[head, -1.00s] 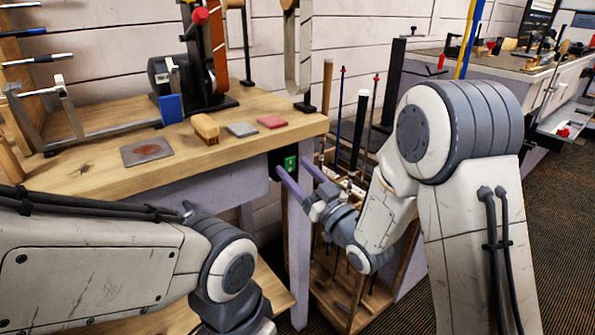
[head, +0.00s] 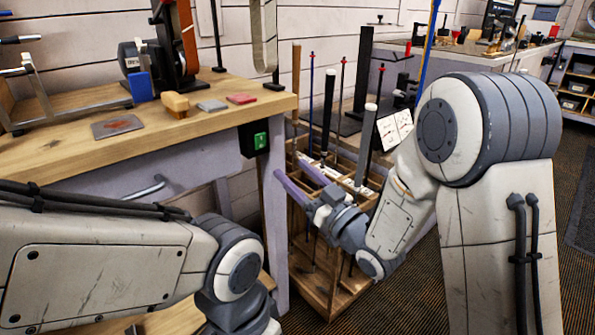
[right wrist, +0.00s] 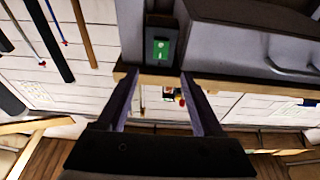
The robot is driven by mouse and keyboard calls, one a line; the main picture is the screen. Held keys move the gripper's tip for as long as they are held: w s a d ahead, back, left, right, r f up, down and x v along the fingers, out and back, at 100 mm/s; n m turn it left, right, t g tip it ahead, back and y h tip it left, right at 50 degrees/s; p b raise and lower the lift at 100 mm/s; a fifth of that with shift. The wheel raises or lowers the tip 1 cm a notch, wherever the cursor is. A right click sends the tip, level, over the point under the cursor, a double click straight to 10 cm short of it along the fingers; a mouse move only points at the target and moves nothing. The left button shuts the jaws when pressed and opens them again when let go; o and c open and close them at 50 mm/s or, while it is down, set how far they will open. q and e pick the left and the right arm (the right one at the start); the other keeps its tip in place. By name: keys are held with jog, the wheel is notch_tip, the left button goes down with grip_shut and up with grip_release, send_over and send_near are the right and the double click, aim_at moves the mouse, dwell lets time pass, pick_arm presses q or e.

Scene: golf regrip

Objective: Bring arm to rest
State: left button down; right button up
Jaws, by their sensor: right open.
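My right gripper (head: 289,167) is open and empty, with its two purple fingers apart. In the head view it hangs in front of the workbench's right end, beside the wooden club rack (head: 323,290). In the right wrist view the open fingers (right wrist: 158,74) have nothing between them, and a black box with a green switch (right wrist: 160,48) shows just beyond the tips. My left arm (head: 120,265) comes in from the left, low in front of the bench. Its gripper is out of the picture.
Several shafts stand in the rack close to my right gripper. Floor (head: 575,270) is clear at the right.

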jog(key=s+a+f+m+g+h, duration=0.1)
jog(key=s+f+g+h, duration=0.7)
jog(key=s+f+h, duration=0.15)
jog(key=s+d+f+g+h, duration=0.15)
jog(key=s+g, duration=0.25)
jog(key=s, duration=0.7)
jog(key=s+d+f+g+h, duration=0.1)
jog(key=s+d+g, duration=0.25)
jog(key=s, duration=0.65)
notch_tip(320, 180, up, 37)
jog(key=p, duration=3.6)
jog(key=shift+f, duration=0.2)
